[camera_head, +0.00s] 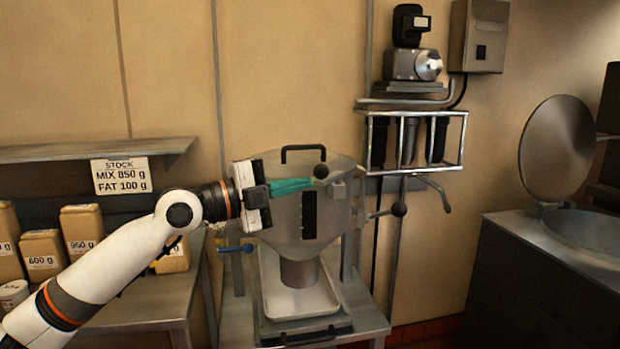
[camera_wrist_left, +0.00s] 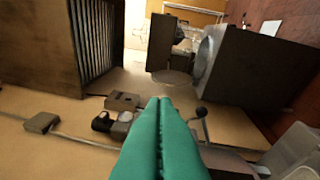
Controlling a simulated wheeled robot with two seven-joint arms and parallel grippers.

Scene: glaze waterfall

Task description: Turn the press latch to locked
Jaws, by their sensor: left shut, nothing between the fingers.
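The press (camera_head: 285,222) is a grey metal hopper with a black top handle and a dark slot on its front. A dark ball knob (camera_head: 320,171) is at its upper front, close to my left gripper's fingertips. Another lever with a black ball knob (camera_head: 398,209) sticks out to the right. I cannot tell which is the latch, or its setting. My left gripper (camera_head: 308,183) has teal fingers, shut and empty, in front of the hopper's upper part. In the left wrist view its fingers (camera_wrist_left: 162,108) are together, with a ball knob (camera_wrist_left: 201,112) just to their right. My right gripper is not in view.
A blue-handled lever (camera_head: 235,248) is at the hopper's lower left. A pale tray (camera_head: 299,300) sits under the spout. A wall rack (camera_head: 413,114) hangs behind to the right. A counter with a round open lid (camera_head: 556,148) stands far right. Bags (camera_head: 83,230) stand left.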

